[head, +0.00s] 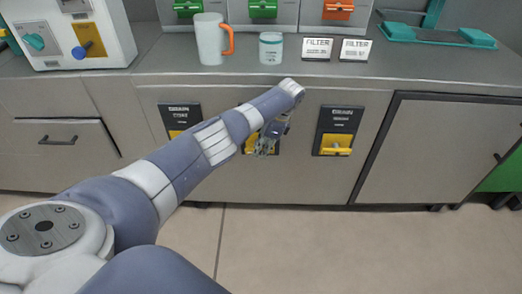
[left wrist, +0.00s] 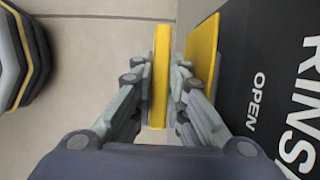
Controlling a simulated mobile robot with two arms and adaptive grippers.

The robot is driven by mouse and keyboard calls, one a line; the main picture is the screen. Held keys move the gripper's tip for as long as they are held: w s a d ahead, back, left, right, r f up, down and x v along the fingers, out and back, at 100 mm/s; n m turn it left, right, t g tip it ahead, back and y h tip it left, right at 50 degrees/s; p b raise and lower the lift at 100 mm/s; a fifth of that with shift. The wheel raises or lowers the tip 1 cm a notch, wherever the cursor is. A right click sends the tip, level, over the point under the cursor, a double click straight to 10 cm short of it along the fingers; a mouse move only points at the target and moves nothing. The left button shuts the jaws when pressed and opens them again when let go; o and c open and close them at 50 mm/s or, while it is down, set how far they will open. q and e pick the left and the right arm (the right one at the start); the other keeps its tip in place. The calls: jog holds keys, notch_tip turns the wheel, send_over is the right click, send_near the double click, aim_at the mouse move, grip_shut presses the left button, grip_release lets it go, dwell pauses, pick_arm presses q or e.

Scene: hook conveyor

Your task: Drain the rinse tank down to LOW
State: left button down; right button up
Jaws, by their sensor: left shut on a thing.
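My left gripper (head: 268,140) is at the middle panel on the cabinet front, and my arm hides most of that panel in the head view. In the left wrist view the gripper (left wrist: 160,95) is shut on a thin yellow handle (left wrist: 161,60), one finger on each side. A yellow plate (left wrist: 203,55) lies beside the handle, against the black rinse panel (left wrist: 265,75). The panel's white lettering reads OPEN and part of RINSE. No tank level can be read in either view. My right gripper is not in view.
Black panels with yellow parts sit left (head: 183,115) and right (head: 336,130) of the middle one. The floor in front is clear.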

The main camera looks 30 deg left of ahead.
pick_arm(q)
jog(key=shift+d+f+g+y+b, duration=0.15)
jog(key=shift+g+y+b, duration=0.15)
jog(key=shift+y+b, duration=0.35)
jog(key=c, duration=1.6)
grip_release()
jog(key=shift+w, duration=0.1)
jog(key=v, duration=1.2)
